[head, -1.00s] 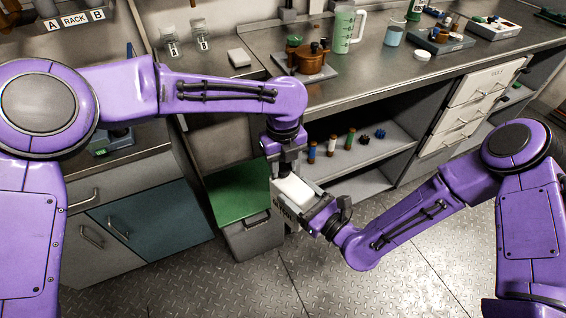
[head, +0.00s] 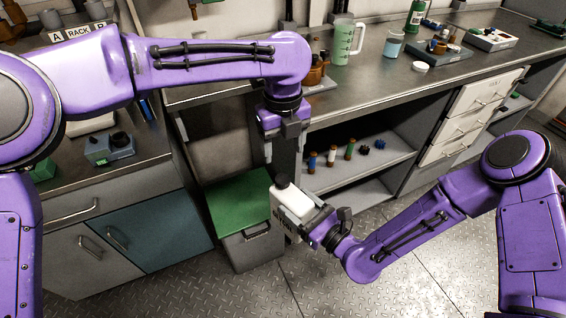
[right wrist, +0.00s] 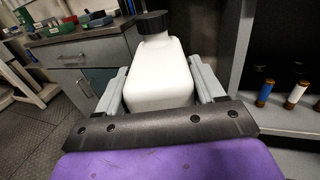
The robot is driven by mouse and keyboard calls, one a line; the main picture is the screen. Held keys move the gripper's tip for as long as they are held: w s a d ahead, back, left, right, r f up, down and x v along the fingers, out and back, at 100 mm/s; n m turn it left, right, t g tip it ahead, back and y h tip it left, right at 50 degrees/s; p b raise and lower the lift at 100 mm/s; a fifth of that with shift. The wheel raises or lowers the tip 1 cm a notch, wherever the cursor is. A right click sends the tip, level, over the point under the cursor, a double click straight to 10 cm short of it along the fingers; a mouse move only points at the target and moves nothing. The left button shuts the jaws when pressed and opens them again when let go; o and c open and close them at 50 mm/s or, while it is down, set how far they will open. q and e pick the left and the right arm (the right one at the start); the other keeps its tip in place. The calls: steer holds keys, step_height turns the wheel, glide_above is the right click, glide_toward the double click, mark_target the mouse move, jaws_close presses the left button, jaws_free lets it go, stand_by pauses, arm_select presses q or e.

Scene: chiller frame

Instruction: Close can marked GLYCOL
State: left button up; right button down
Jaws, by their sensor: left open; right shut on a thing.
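The can, a white square-shouldered bottle (head: 297,203), stands in my right gripper (head: 312,222), which is shut on its sides. Dark lettering shows on its side in the head view, too partial to read. A black ribbed cap (head: 282,184) sits on its neck; in the right wrist view the cap (right wrist: 152,22) looks level on the white bottle (right wrist: 158,75). How tightly it sits I cannot tell. My left gripper (head: 284,170) is open and points down just above the cap. It is not in the right wrist view.
A bin with a green lid (head: 238,205) stands close left of the can. Behind is an open shelf (head: 345,180) with several small vials. The bench above holds a green jug (head: 343,45), a beaker (head: 393,43) and trays. The floor in front is clear.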

arm_select(q)
step_height(320, 180, up, 2)
steer(key=shift+r, duration=0.2)
steer(key=shift+f, duration=0.1)
stand_by(0.5)
